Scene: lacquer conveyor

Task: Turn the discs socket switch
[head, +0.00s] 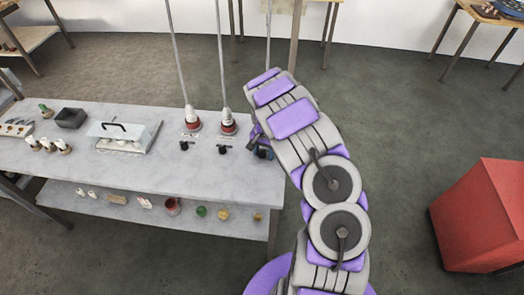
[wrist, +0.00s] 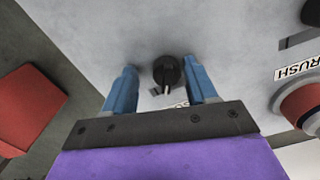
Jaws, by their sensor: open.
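A round black switch knob (wrist: 167,70) with a pale pointer mark sits on the grey table top in the wrist view. My gripper (wrist: 161,66) is open, with one blue finger on each side of the knob. Whether the fingers touch it I cannot tell. A white label (wrist: 181,104) just below the knob is mostly hidden by my gripper, so its word cannot be read. In the head view my gripper (head: 261,147) is at the right end of the table, and the arm hides the socket there.
A red-and-white socket (wrist: 304,103) beside a label ending "RUSH" is at right in the wrist view. Two more black switches (head: 184,146) (head: 222,149) stand left of my gripper. A red box (head: 482,215) stands on the floor at right. The table (head: 120,180) has bare room in front.

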